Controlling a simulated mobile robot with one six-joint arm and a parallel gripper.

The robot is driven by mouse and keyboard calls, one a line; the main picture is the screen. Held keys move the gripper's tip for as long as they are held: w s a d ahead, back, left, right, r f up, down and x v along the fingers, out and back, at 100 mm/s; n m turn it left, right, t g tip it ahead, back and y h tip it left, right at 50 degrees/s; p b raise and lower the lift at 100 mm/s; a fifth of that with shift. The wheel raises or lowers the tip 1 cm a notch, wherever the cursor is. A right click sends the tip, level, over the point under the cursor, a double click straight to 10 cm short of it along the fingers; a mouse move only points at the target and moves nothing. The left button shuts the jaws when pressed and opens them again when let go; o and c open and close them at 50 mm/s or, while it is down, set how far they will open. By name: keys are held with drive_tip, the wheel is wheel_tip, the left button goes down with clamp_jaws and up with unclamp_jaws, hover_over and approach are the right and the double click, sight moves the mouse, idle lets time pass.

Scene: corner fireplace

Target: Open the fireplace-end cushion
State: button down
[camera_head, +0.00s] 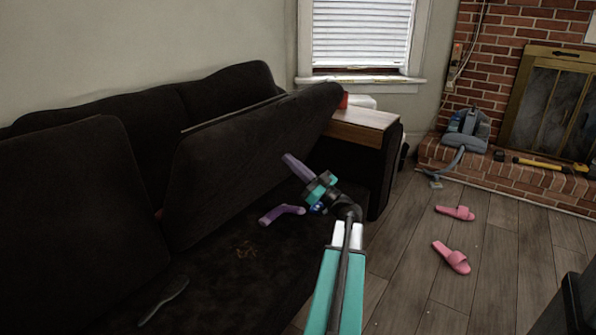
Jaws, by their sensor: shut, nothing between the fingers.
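The fireplace-end cushion (255,150) is a dark back cushion at the right end of the dark sofa, nearest the brick fireplace. It is tilted forward, with a gap showing behind its top edge. My gripper (291,163), with purple fingers and a teal body, is shut and empty in front of the cushion's lower right part. Whether it touches the fabric I cannot tell. What lies behind the cushion is mostly hidden.
A bent purple piece (281,213), crumbs (245,250) and a dark brush-like thing (163,300) are on the seat. Pink slippers (451,257) lie on open floor. A grey vacuum (466,130) is by the hearth.

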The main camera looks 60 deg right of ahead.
sight(264, 136)
drive_tip(key=b+x, duration=0.3)
drive_tip(key=x, duration=0.6)
drive_tip(key=shift+w+r, duration=0.15)
drive_tip(key=shift+w+r, duration=0.15)
